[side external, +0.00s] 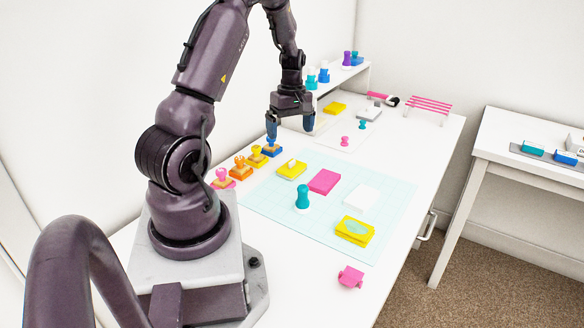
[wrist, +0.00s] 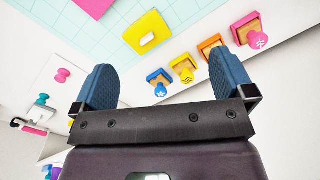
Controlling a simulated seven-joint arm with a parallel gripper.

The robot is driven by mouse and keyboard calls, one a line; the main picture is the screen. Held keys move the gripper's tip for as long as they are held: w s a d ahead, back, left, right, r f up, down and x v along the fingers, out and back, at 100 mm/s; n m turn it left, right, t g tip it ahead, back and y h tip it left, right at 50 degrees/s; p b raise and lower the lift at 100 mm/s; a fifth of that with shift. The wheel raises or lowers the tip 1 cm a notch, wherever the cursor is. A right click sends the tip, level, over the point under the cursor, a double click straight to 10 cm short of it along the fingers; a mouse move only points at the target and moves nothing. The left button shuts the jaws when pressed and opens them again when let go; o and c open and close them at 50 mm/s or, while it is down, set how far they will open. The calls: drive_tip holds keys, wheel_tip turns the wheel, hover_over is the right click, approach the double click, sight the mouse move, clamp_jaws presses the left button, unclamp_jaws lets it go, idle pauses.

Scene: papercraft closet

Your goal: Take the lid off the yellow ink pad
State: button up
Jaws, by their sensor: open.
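A flat yellow pad (side external: 292,170) with a white mark on top lies on the pale cutting mat's far left part. It also shows in the wrist view (wrist: 142,36), top centre, apparently closed. A second yellow box (side external: 356,231) with a pale green top lies at the mat's near right. A third yellow block (side external: 335,108) lies at the back. I cannot tell for certain which is the yellow ink pad. My gripper (side external: 290,126) is open and empty, above the table behind the mat and the first yellow pad. Its two blue fingers stand wide apart in the wrist view (wrist: 165,85).
Several stamps stand left of the mat (side external: 260,203), including a blue one (side external: 272,149) close below my gripper. A pink pad (side external: 324,181), a teal stamp (side external: 302,198) and a white pad (side external: 361,198) are on the mat. A pink piece (side external: 350,277) lies in front.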

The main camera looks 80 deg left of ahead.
sight(292, 162)
drive_tip(key=a+f+n, duration=0.1)
drive_tip(key=f, duration=0.3)
drive_tip(key=a+f+n, duration=0.1)
drive_tip(key=f+n, duration=0.1)
drive_tip(key=f, duration=0.3)
drive_tip(key=w+a+f+n, duration=0.1)
drive_tip(key=f+n, duration=0.1)
drive_tip(key=f, duration=0.2)
drive_tip(key=shift+a+f+y, duration=0.15)
drive_tip(key=shift+a+y, duration=0.15)
drive_tip(key=shift+a, duration=0.1)
drive_tip(key=shift+w, duration=0.1)
drive_tip(key=shift+c, duration=0.2)
drive_tip(key=c, duration=0.7)
